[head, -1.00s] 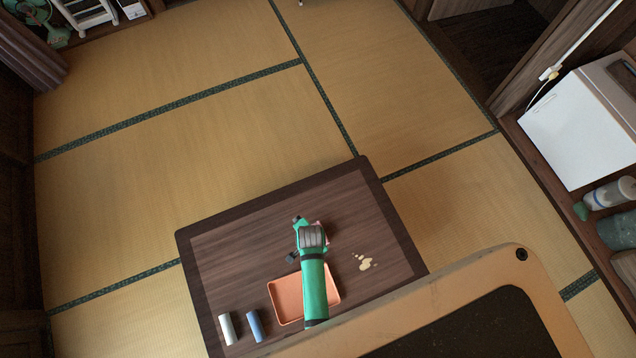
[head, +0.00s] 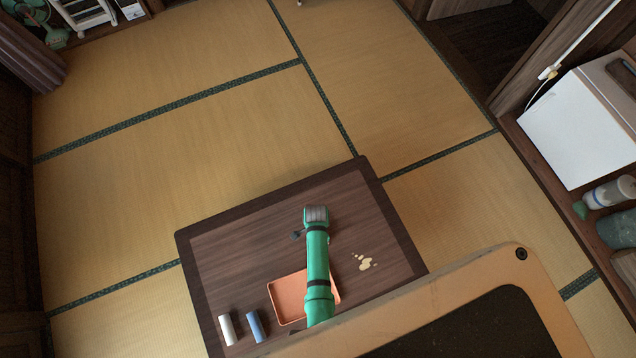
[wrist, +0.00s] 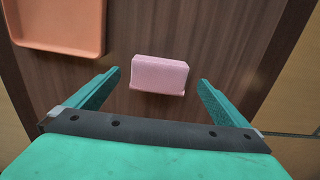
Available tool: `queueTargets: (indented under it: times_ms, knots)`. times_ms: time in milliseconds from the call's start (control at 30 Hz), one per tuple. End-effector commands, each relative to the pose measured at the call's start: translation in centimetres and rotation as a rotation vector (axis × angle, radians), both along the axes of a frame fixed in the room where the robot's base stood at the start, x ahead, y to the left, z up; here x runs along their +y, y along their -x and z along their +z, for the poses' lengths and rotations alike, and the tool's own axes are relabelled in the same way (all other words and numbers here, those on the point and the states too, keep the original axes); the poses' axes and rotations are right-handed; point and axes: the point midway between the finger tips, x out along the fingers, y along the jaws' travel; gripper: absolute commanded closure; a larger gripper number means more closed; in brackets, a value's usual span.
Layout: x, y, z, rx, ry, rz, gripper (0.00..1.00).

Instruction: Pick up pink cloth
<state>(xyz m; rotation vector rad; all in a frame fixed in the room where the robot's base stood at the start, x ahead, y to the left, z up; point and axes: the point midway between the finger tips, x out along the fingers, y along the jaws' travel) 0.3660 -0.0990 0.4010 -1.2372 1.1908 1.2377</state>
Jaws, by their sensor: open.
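The pink cloth (wrist: 158,75) is a small folded block lying on the dark wooden table. In the wrist view it sits ahead of my gripper (wrist: 150,92), roughly centred between the two green fingers. The fingers are open and apart from it, with nothing held. In the head view my green arm and gripper (head: 316,214) reach over the table and hide the cloth.
An orange tray (head: 288,313) lies under my arm on the table (head: 225,257); it also shows in the wrist view (wrist: 58,47). A white cylinder (head: 227,329) and a blue one (head: 255,326) stand at the front left. A beige spill (head: 366,263) is to the right.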

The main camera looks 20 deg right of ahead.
Motion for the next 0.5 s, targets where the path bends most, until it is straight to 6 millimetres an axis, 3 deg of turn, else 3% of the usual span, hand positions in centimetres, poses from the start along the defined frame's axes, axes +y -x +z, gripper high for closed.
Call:
queueTargets:
  times_ms: [233, 500]
  knots:
    - [-0.5, 0.2, -3.2, 0.002, -0.001, -0.006, 0.0]
    - [-0.5, 0.1, -4.1, -0.001, 0.0, -0.006, 0.0]
